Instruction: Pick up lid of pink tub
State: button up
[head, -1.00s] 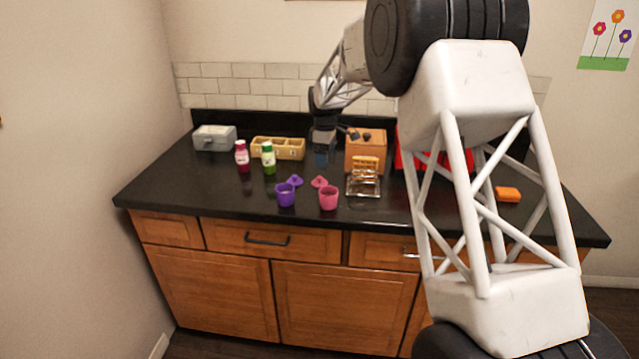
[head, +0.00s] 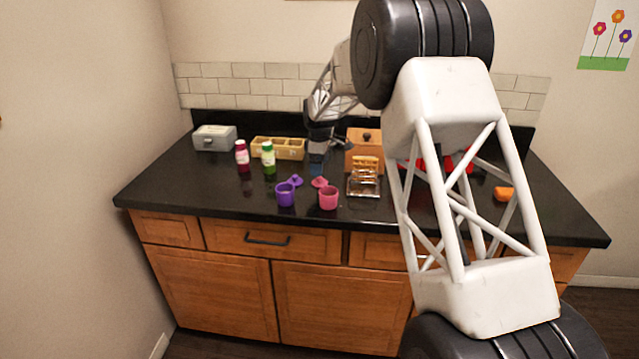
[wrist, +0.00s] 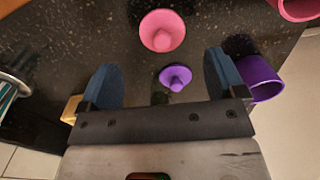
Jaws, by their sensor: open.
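The pink lid (head: 320,182) lies on the dark counter just behind the pink tub (head: 328,198), apart from it. In the wrist view the pink lid (wrist: 162,31) shows whole, with its knob toward the camera, beyond my fingertips. The pink tub (wrist: 299,8) is cut off at the top right corner there. My gripper (head: 316,166) is above the counter, behind the lids. Its two blue fingers are spread wide and empty in the wrist view (wrist: 159,62). The purple lid (wrist: 175,78) appears between the fingers in that view.
The purple tub (head: 285,195) stands left of the pink tub. A toast rack (head: 363,184) stands close on the right, with a wooden box (head: 363,148) behind. Two bottles (head: 268,158) and a divided tray (head: 289,151) are at the left. The front counter strip is clear.

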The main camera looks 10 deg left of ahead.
aim_at(320, 180)
jog(key=shift+f, duration=0.2)
jog(key=shift+s+f, duration=0.2)
jog(key=shift+f, duration=2.3)
jog(key=shift+c, duration=0.3)
jog(key=c, duration=0.9)
